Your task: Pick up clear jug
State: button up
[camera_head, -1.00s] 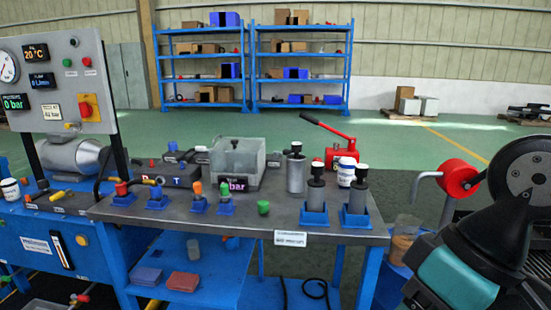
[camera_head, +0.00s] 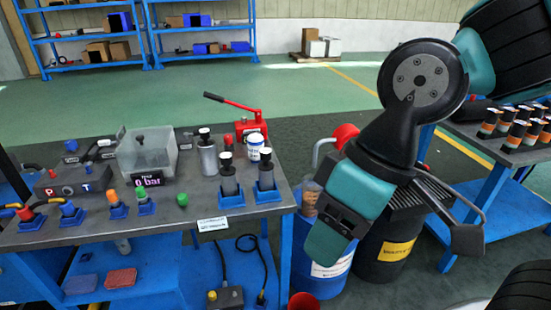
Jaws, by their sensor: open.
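The clear jug (camera_head: 308,196) has see-through walls and brownish contents. It stands upright on a blue drum (camera_head: 322,258) just right of the bench, partly covered by my arm. My gripper (camera_head: 464,236) shows at the right, above the black drum, with one black linked finger and its pad hanging out to the right. The other finger is hidden behind my wrist. The gripper is open, and nothing shows in it. It is to the right of the jug and apart from it.
A black drum (camera_head: 388,258) with a grated top stands beside the blue one. The metal bench (camera_head: 110,210) at left carries a clear tank (camera_head: 147,160), several fittings and a red hand pump (camera_head: 250,128). Another blue table (camera_head: 500,150) holds several bottles at right.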

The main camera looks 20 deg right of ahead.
aim_at(311, 191)
jog(key=u, duration=1.7)
jog(key=i, duration=1.15)
jog(key=z, duration=3.05)
jog(key=i, duration=0.5)
jog(key=u, duration=0.05)
